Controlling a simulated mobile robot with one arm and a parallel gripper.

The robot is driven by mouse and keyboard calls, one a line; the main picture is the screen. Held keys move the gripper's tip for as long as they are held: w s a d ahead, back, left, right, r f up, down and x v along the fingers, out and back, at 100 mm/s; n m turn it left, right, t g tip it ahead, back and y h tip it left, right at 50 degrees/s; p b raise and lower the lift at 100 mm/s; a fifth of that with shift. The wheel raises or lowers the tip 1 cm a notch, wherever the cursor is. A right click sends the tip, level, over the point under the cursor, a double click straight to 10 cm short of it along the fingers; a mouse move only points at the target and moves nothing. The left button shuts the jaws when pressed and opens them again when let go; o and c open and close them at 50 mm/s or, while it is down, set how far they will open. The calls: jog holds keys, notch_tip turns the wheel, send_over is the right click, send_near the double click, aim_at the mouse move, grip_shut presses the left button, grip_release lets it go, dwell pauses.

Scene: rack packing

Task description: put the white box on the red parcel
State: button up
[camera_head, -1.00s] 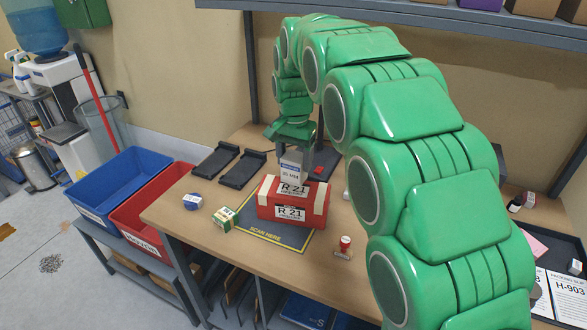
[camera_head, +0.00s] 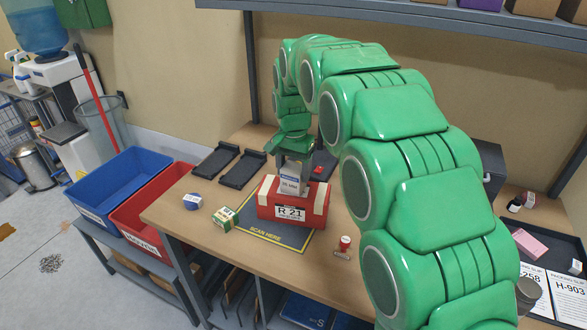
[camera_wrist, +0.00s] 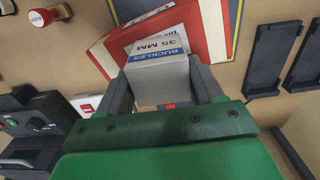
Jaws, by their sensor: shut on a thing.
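The white box (camera_head: 290,184) has a blue band and reads BUCKLES 35 MM in the wrist view (camera_wrist: 158,66). My gripper (camera_head: 293,165) is shut on it, with a finger on each side in the wrist view (camera_wrist: 162,92). The red parcel (camera_head: 322,204) has cream end bands and an R 21 label on its front. The white box is upright over the middle of the parcel's top and hides most of the label there. I cannot tell whether its underside touches the parcel. The parcel also shows beyond the box in the wrist view (camera_wrist: 212,28).
The parcel sits on a dark SCAN HERE mat (camera_head: 255,228). Black trays (camera_head: 242,170) lie behind left. Blue (camera_head: 122,178) and red bins stand left of the table.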

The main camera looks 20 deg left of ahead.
aim_at(294, 168)
jog(key=o, duration=1.2)
jog(key=shift+c, duration=0.2)
notch_tip(294, 168, up, 12)
jog(key=shift+r, duration=0.1)
